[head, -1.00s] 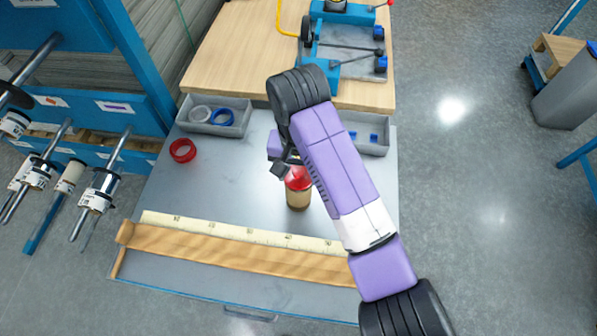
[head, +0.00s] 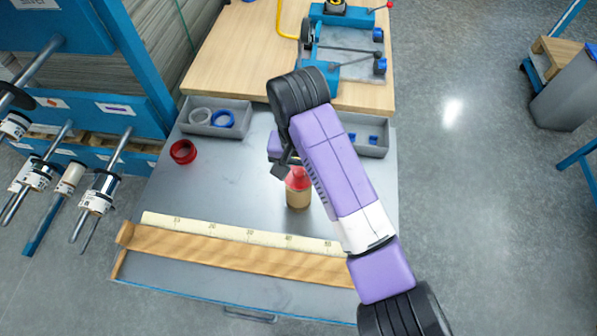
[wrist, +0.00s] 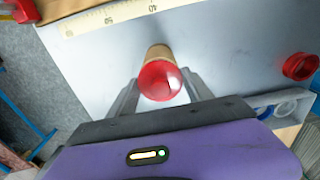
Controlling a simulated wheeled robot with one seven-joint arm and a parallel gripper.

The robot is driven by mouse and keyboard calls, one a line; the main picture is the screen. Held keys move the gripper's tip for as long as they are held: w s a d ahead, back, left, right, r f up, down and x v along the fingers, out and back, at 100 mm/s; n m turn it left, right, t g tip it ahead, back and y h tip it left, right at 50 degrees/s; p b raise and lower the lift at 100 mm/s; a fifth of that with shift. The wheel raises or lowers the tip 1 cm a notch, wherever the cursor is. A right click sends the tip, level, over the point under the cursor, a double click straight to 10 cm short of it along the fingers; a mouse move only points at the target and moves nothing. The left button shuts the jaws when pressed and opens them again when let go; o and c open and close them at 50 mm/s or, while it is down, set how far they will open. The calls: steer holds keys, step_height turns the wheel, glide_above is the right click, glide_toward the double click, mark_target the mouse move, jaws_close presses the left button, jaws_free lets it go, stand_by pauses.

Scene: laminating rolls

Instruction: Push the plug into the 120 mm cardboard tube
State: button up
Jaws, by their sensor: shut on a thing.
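A red plug (head: 298,179) is at the top of the brown cardboard tube (head: 298,198), which stands upright on the grey table. In the wrist view the red plug (wrist: 160,80) covers most of the tube's end, and a part of the brown tube (wrist: 158,52) shows behind it. My gripper (head: 288,172) is above the tube with its fingers shut on the plug; the fingers also show on both sides of the plug in the wrist view (wrist: 160,88). How deep the plug sits in the tube cannot be told.
A red ring (head: 183,151) lies on the table at left. A grey bin (head: 243,118) holds a white and a blue ring; another bin (head: 372,150) holds blue pieces. A ruler (head: 230,232) and a wooden strip (head: 200,246) lie along the front edge.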

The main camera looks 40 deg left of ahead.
steer(key=o, duration=1.4)
steer(key=shift+s+d+f, duration=0.1)
steer(key=shift+s+f, duration=0.1)
steer(key=shift+f, duration=0.35)
steer(key=shift+s+d+f, duration=0.1)
steer(key=shift+s+f, duration=0.05)
steer(key=shift+f, duration=0.35)
steer(key=shift+w+r, duration=0.1)
steer(key=shift+r, duration=0.4)
step_height(320, 180, up, 9)
steer(key=p, duration=0.2)
steer(key=shift+w+a+p, duration=0.15)
steer(key=shift+p, duration=0.15)
steer(key=shift+f, duration=0.1)
